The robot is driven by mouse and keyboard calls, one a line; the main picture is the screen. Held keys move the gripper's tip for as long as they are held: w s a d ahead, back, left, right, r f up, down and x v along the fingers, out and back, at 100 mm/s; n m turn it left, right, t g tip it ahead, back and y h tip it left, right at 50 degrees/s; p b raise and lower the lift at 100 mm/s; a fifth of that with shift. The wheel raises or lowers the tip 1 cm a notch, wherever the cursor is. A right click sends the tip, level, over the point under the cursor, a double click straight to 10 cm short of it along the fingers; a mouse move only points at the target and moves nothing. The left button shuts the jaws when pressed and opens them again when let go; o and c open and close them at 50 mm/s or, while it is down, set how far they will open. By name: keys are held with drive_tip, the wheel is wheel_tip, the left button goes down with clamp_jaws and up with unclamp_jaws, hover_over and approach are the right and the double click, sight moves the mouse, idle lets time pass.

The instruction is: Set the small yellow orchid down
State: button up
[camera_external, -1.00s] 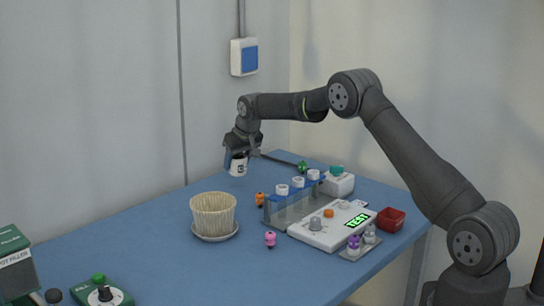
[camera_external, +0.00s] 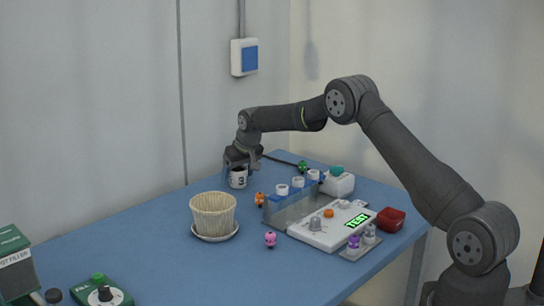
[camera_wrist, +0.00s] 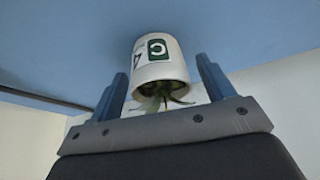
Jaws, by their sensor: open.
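A small white pot (camera_external: 238,180) with a dark printed mark stands on the blue table near the wall and appears to rest on it. It also shows in the wrist view (camera_wrist: 160,62), with a green label and a few green leaves (camera_wrist: 160,102) at its mouth. No yellow bloom shows, so I cannot confirm the flower colour. My gripper (camera_external: 241,160) is low over the pot. In the wrist view its two blue fingers (camera_wrist: 162,90) are open, one on each side of the pot, with visible gaps.
A ribbed cream planter (camera_external: 213,214) on a saucer stands to the front left of the pot. A tube rack (camera_external: 290,206), a white device (camera_external: 333,228), a red box (camera_external: 391,221) and small coloured pieces lie to the right. The wall is close behind.

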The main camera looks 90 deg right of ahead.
drive_tip(key=shift+r, duration=0.1)
drive_tip(key=v, duration=1.2)
drive_tip(key=x, duration=1.2)
drive_tip(key=shift+f, duration=0.25)
wheel_tip(320, 180, up, 2)
drive_tip(key=shift+r, duration=0.6)
